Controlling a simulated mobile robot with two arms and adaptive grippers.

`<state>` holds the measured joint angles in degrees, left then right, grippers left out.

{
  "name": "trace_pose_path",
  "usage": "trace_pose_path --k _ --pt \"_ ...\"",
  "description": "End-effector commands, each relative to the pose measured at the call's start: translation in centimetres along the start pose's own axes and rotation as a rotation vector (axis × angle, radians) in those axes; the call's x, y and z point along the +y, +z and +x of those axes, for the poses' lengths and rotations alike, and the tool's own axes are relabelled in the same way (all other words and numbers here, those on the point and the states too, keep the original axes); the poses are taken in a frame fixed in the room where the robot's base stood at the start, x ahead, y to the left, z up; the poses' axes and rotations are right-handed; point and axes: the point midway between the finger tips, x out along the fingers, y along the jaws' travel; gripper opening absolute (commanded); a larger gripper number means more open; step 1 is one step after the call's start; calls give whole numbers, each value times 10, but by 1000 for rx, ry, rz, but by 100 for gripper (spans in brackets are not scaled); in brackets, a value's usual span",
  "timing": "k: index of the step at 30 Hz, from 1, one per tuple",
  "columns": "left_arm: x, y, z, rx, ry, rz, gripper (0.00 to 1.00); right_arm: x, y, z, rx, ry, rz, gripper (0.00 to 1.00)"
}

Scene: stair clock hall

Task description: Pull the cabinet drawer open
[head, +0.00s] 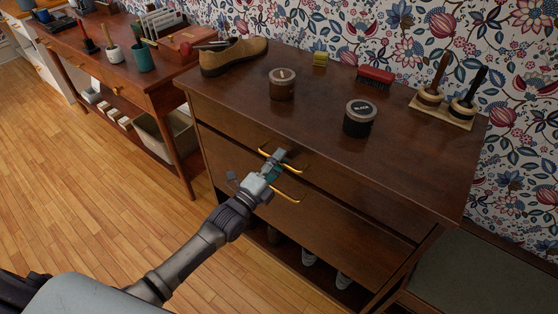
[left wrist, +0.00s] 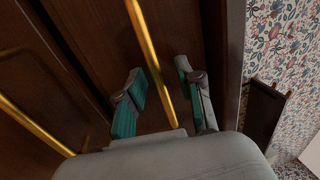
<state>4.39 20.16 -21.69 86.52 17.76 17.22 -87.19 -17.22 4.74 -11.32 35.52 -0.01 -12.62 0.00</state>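The dark brown cabinet (head: 330,85) has two drawers, one above the other. The upper drawer (head: 345,182) has a brass bar handle (head: 299,168), and its front looks flush with the cabinet. The lower drawer (head: 335,225) has a like brass handle (head: 288,197). My left gripper (head: 279,156) is at the upper handle and hides part of it. In the left wrist view, the green-padded fingers of this gripper (left wrist: 163,96) are apart, with the brass handle (left wrist: 148,50) running between them. A gap shows on both sides of the bar. My right gripper is not in view.
A workbench (head: 150,90) stands left. The wooden floor (head: 90,170) before the cabinet is clear.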

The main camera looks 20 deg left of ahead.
Motion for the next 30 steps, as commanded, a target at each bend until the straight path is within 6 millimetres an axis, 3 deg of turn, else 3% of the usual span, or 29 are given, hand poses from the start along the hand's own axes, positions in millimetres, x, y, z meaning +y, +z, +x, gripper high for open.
trace_pose_path --k 6,13,30 --pt "0 0 0 0 1 -1 36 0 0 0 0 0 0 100" --pt "0 0 0 0 1 -1 0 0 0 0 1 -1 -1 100" --pt "-2 0 -9 0 5 -1 0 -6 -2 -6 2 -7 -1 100"
